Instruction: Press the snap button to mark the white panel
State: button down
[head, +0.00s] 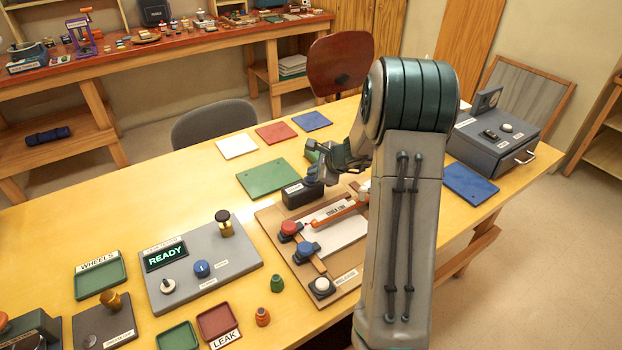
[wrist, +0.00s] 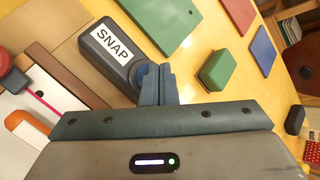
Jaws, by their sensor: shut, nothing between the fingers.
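The dark snap box (head: 297,194) stands at the back of a wooden board on the yellow table. In the wrist view its white label on the box (wrist: 120,62) reads SNAP. A round blue-grey button (wrist: 143,70) sits at its right end, partly hidden by my fingers. My gripper (wrist: 159,76) is shut and empty, its tips right at the button; I cannot tell whether they touch or press it. The head view shows my gripper (head: 318,174) above that end of the box. The white panel (head: 345,235) lies on the board; a thin pink-red line (wrist: 46,104) shows over it.
The board carries a red knob (head: 289,228), a blue knob (head: 305,249), an orange bar (head: 338,211) and a white button (head: 321,286). A green block (wrist: 220,68) and flat green panel (head: 268,178) lie nearby. A grey console (head: 200,265) reads READY.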

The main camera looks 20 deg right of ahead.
jog(key=shift+f+b, duration=0.5)
jog(key=shift+b, duration=0.1)
dwell(0.6)
jog(key=shift+r, duration=0.15)
jog(key=shift+r+p, duration=0.6)
jog(key=shift+r, duration=0.2)
jog(key=shift+r+p, duration=1.8)
jog(key=shift+r, duration=0.7)
